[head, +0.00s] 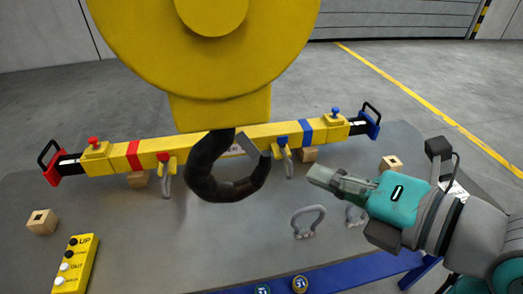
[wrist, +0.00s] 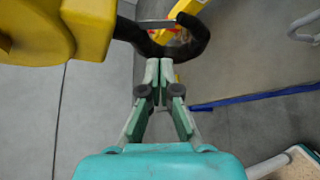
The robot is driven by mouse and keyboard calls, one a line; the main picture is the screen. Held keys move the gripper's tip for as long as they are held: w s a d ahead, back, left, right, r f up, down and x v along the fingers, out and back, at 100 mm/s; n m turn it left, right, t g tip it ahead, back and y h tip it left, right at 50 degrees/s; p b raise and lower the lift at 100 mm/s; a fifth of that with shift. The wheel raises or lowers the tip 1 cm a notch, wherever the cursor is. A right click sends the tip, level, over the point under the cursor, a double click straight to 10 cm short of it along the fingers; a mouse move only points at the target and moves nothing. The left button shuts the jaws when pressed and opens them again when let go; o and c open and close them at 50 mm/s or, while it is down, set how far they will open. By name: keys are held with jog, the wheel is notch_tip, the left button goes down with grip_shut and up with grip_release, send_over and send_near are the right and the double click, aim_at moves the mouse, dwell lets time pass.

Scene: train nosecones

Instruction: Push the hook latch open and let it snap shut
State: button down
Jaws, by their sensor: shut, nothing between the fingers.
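A large dark hook (head: 203,180) hangs from a yellow block (head: 215,40) near the middle of the head view. Its grey hook latch (head: 250,146) slants across the hook's mouth at the upper right and looks closed. My gripper (head: 318,174) is shut and empty, to the right of the hook and apparently apart from it, pointing left. In the wrist view my gripper's fingertips (wrist: 159,64) are together, just below the hook (wrist: 197,36) in the picture. The latch (wrist: 158,23) shows there as a thin grey strip. The exact gap between fingertips and hook is unclear.
A yellow spreader beam (head: 320,129) with red and blue bands lies behind the hook. On the grey table (head: 140,240) are shackles (head: 308,222), wooden blocks (head: 42,222) and a yellow control box (head: 76,264). Free space lies between my fingertips and the hook.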

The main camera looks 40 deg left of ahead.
aim_at(251, 148)
jog(key=shift+a, duration=0.15)
jog(key=x, duration=1.3)
jog(key=shift+w+a+f, duration=0.15)
jog(key=shift+a, duration=0.2)
